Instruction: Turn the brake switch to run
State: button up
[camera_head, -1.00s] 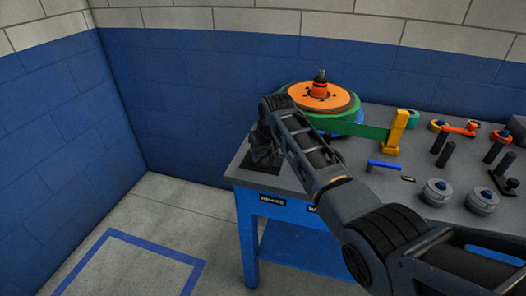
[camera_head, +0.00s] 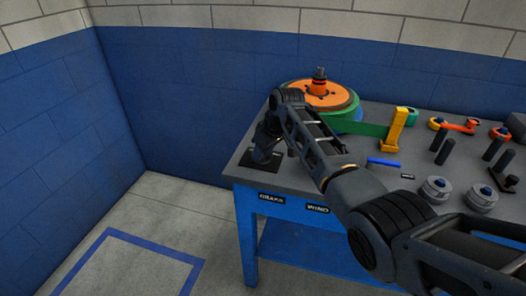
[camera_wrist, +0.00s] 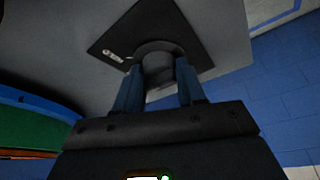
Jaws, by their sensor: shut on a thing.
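The brake switch is a dark round knob (camera_wrist: 158,62) on a black square plate (camera_wrist: 118,42) with a small white marking, seen in the wrist view. My gripper (camera_wrist: 160,85) has its two blue-grey fingers on either side of the knob, shut on it. In the head view the black plate (camera_head: 262,159) lies on the left front of the grey bench top, above the BRAKE label (camera_head: 271,198). My gripper (camera_head: 268,146) points down over it there, and the knob is hidden. I cannot tell which position the knob points to.
An orange and green reel (camera_head: 322,95) stands behind my arm, with a green strip running to a yellow post (camera_head: 396,128). A blue bar (camera_head: 384,162), grey round knobs (camera_head: 437,188) and dark pegs (camera_head: 445,151) are to the right. Open floor lies left of the bench (camera_head: 300,185).

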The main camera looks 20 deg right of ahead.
jog(key=o, duration=1)
jog(key=shift+v, duration=3.9)
